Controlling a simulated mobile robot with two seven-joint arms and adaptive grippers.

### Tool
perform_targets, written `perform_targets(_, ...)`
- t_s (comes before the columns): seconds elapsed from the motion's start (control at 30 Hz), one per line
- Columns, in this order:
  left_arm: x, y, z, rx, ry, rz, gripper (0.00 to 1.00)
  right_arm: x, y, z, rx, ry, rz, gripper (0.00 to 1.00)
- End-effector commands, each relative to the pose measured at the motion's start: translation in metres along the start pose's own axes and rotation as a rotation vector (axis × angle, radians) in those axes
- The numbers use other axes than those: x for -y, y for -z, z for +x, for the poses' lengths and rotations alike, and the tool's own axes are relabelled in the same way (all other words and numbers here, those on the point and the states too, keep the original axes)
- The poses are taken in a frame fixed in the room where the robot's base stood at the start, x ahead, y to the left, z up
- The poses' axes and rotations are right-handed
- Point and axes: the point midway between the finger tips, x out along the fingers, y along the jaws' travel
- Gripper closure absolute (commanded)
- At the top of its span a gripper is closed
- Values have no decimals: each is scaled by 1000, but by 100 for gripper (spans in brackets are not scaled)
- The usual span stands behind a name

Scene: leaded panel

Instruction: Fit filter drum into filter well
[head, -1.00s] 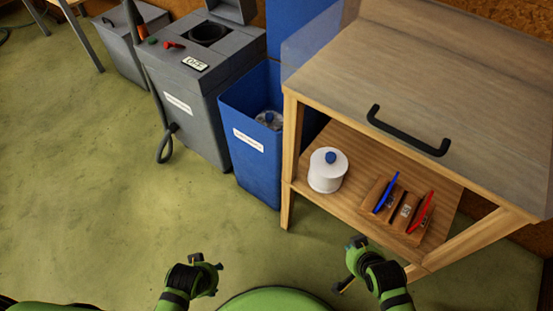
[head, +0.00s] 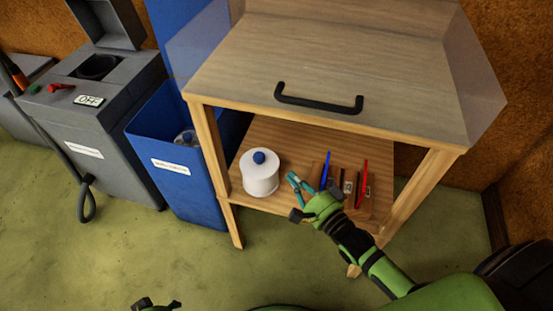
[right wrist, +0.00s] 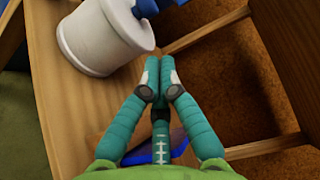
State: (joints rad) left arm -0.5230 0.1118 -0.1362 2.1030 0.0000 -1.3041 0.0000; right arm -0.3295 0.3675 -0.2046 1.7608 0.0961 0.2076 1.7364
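The filter drum (head: 260,178), a white cylinder with a blue knob, stands upright on the wooden lower shelf. My right gripper (head: 292,179) is just right of the drum, its teal fingers apart from it. In the right wrist view the drum (right wrist: 95,42) is at upper left, and the gripper's fingertips (right wrist: 159,72) meet with nothing seen between them. The filter well (head: 98,67) looks to be the dark round opening in the grey machine at upper left, its lid raised. My left gripper (head: 155,305) is partly cut off at the bottom edge; its fingers are unclear.
A blue bin (head: 180,195) with a drum-like item (head: 186,137) inside stands between machine and bench. A wooden holder with blue (head: 325,170) and red (head: 362,185) upright pieces sits right of the drum. The worktop (head: 330,65) overhangs the shelf. The machine bears an OFF sign (head: 88,100).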

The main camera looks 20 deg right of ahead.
Motion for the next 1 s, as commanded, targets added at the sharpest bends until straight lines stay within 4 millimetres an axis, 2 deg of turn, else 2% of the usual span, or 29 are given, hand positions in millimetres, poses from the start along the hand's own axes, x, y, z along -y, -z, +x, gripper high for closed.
perform_targets(0.17, 1, 2, -8, -8, 1, -1, 43, 2, 0, 20, 2, 16, 15, 100)
perform_targets(0.4, 2, 7, -33, -25, 4, -3, 43, 1, 0, 65, 2, 14, 13, 100)
perform_targets(0.6, 3, 8, -52, -34, 6, -4, 43, 1, 0, 91, 2, 12, 11, 100)
perform_targets(0.77, 3, 8, -59, -37, 7, -5, 43, 2, 0, 99, 2, 10, 12, 100)
perform_targets(1.0, 3, 8, -60, -36, 7, -5, 43, 2, 0, 99, 2, 9, 12, 100)
